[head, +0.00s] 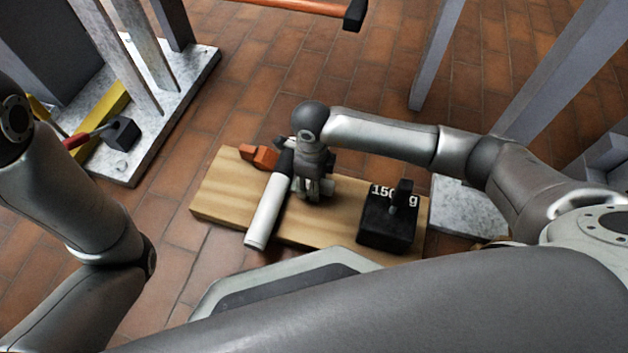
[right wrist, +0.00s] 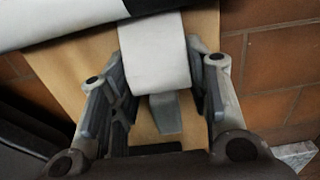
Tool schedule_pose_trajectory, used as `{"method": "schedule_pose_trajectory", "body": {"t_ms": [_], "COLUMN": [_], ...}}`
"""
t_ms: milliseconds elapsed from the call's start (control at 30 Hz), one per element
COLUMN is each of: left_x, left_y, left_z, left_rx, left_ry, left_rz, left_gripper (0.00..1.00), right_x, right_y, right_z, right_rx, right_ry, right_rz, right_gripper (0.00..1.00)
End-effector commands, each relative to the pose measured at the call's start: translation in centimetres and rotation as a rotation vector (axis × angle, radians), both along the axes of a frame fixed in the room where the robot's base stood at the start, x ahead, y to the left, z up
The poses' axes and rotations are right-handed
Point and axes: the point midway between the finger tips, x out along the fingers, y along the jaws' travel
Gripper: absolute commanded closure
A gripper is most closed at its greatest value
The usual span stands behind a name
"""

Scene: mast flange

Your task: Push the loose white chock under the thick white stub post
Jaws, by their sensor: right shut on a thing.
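The thick white stub post (head: 265,212), with a black section at its far end, lies slanting across a wooden board; its side also shows across the top of the right wrist view (right wrist: 50,18). My right gripper (head: 315,190) is low over the board, just right of the post. It is shut on the white chock (right wrist: 155,65), a pale block between the fingers, with a grey tapered piece (right wrist: 167,113) below it in the picture. The chock's far end meets the post's side; whether it reaches underneath is hidden. My left gripper is out of view.
The wooden board (head: 215,195) lies on a brick-tiled floor. A black 150-marked weight (head: 385,225) stands on its right part, and an orange piece (head: 258,156) lies at its far left. A grey slab (head: 455,210) is to the right.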

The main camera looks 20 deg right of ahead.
Motion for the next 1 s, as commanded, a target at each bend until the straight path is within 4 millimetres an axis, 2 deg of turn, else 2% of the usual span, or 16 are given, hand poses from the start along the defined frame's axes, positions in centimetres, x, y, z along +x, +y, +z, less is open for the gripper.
{"method": "schedule_pose_trajectory", "body": {"t_ms": [133,167,333,733,867,1000], "left_x": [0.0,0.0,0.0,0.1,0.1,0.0], "left_y": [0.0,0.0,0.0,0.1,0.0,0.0], "left_z": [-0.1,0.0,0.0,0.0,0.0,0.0], "left_rx": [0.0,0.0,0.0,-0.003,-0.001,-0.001], "left_ry": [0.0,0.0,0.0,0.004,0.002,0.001], "left_rz": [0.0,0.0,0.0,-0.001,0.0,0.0], "left_gripper": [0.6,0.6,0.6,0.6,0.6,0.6], "right_x": [0.2,0.1,0.1,0.2,0.3,0.3], "right_y": [0.2,0.2,0.2,0.2,0.2,0.2], "right_z": [0.0,0.0,0.0,0.4,2.2,5.2], "right_rx": [0.001,0.0,0.0,-0.001,0.001,0.002], "right_ry": [-0.001,0.0,0.0,-0.001,-0.004,-0.006], "right_rz": [0.0,0.0,0.0,0.0,0.001,0.001], "right_gripper": [0.95,0.53,0.32,0.31,0.31,0.31]}}
